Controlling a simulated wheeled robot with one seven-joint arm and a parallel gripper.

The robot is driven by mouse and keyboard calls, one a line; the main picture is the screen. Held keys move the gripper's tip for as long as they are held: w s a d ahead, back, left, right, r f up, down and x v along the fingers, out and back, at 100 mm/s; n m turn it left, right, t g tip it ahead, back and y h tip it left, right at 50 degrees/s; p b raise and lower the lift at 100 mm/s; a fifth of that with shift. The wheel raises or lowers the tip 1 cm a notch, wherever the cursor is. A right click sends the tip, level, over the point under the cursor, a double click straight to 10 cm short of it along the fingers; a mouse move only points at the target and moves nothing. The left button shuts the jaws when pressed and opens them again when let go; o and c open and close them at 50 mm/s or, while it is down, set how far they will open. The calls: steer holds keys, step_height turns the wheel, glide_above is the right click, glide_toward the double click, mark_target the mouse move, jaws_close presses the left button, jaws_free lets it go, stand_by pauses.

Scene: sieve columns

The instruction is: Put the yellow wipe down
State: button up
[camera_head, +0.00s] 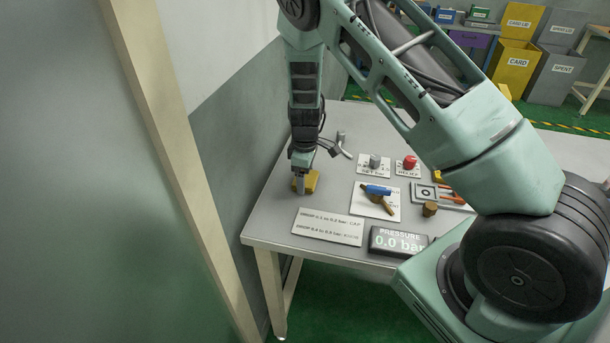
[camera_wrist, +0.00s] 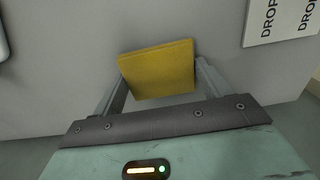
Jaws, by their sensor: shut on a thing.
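The yellow wipe (camera_wrist: 158,72) is a flat square pad between the two fingers of my gripper (camera_wrist: 160,85) in the wrist view. My gripper is shut on it. In the head view my gripper (camera_head: 301,186) points down over the left part of the grey table, and the yellow wipe (camera_head: 311,181) shows at its fingertips. The wipe is at or just above the table top; I cannot tell whether it touches.
The grey table (camera_head: 272,212) has free room around the wipe. To the right are a white card (camera_head: 362,208) with a blue-and-brown tool, a printed sign (camera_head: 328,227), a pressure display (camera_head: 398,241), a red knob (camera_head: 410,161) and a brown cork (camera_head: 430,209). A wall stands to the left.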

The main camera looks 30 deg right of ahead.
steer(key=shift+s+f, duration=0.1)
steer(key=shift+f, duration=0.15)
